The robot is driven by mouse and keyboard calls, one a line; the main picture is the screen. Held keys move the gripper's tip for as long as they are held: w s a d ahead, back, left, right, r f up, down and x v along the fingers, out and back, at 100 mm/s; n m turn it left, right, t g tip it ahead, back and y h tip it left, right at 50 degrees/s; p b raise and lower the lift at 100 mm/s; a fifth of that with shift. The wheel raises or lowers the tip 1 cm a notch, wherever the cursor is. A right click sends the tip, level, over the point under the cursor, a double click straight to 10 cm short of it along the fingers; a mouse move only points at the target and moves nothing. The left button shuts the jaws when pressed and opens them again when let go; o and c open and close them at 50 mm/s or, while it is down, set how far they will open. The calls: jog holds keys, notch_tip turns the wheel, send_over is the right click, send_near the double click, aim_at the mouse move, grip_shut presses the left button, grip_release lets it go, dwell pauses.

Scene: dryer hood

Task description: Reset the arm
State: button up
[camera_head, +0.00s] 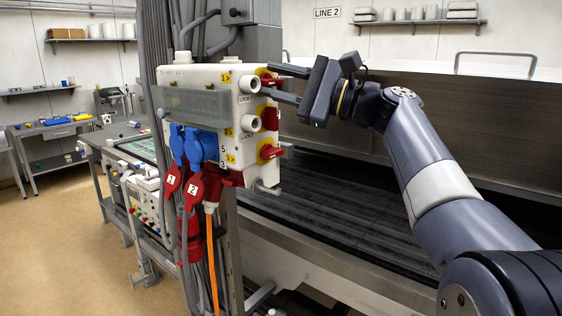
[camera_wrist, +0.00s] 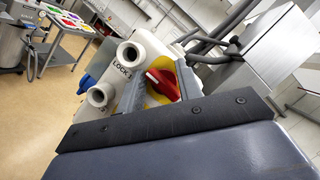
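My gripper (camera_head: 268,80) is open, reaching in from the right to the side face of a white electrical box (camera_head: 201,83). In the head view its two fingers lie above and below the top red rotary switch (camera_head: 270,79). In the wrist view my gripper (camera_wrist: 160,88) has a finger on either side of the red switch (camera_wrist: 163,84) on its yellow plate. Gaps seem to show between the knob and the fingers; whether either one touches it I cannot tell. My arm stretches from the lower right.
Two more red switches (camera_head: 270,151) and white round lock fittings (camera_head: 249,83) sit on the same face. Blue and red plugs (camera_head: 202,146) hang at the box's front. A dark slatted conveyor bed (camera_head: 340,205) lies below my arm under a metal hood (camera_head: 440,120).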

jog(key=m+t, duration=0.1)
jog(key=m, duration=0.1)
jog(key=shift+r+m+y, duration=0.1)
jog(key=shift+m+y, duration=0.2)
jog(key=shift+m, duration=0.1)
jog(key=shift+r, duration=0.1)
